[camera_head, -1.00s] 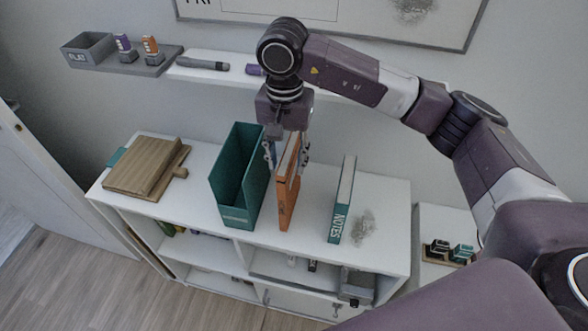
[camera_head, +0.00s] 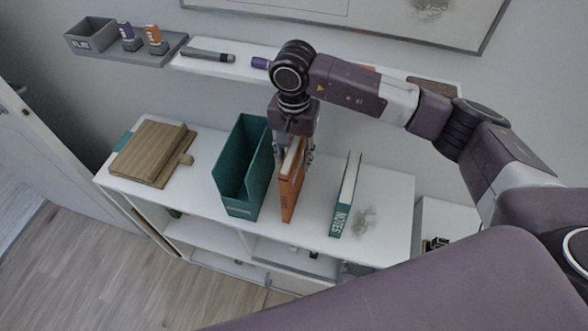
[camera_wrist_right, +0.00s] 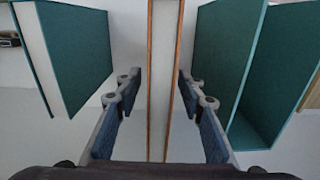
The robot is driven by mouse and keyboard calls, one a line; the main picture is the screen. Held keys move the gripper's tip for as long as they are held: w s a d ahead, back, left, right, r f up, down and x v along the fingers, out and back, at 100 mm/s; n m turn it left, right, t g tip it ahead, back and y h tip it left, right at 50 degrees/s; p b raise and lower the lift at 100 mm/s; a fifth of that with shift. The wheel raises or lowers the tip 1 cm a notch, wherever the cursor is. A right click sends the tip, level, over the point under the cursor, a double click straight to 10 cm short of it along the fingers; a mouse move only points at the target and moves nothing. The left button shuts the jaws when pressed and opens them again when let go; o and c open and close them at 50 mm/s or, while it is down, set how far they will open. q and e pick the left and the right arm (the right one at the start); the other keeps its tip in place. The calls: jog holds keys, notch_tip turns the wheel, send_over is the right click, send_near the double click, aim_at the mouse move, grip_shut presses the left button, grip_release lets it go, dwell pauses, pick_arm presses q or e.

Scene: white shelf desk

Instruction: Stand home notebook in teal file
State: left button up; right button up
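An orange notebook (camera_head: 291,188) stands upright on the white desk top, its spine lettering too small to read. It stands just right of the open teal file (camera_head: 241,203), with a narrow gap between them. The file looks empty where I see into it. My right gripper (camera_head: 293,155) points down over the far part of the notebook. In the right wrist view the open fingers (camera_wrist_right: 160,95) straddle the notebook (camera_wrist_right: 165,60), with a visible gap on each side. The file (camera_wrist_right: 225,60) is to the right there. My left gripper is out of view.
A teal NOTES book (camera_head: 345,195) stands to the right, beside a grey smudge. A wall shelf (camera_head: 215,66) behind holds a grey bin (camera_head: 90,38), bottles and markers. Desk top is clear between orange notebook and NOTES book.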

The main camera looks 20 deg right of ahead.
jog(key=shift+s+f, duration=0.1)
jog(key=shift+f, duration=0.7)
jog(key=shift+c, duration=0.3)
grip_shut()
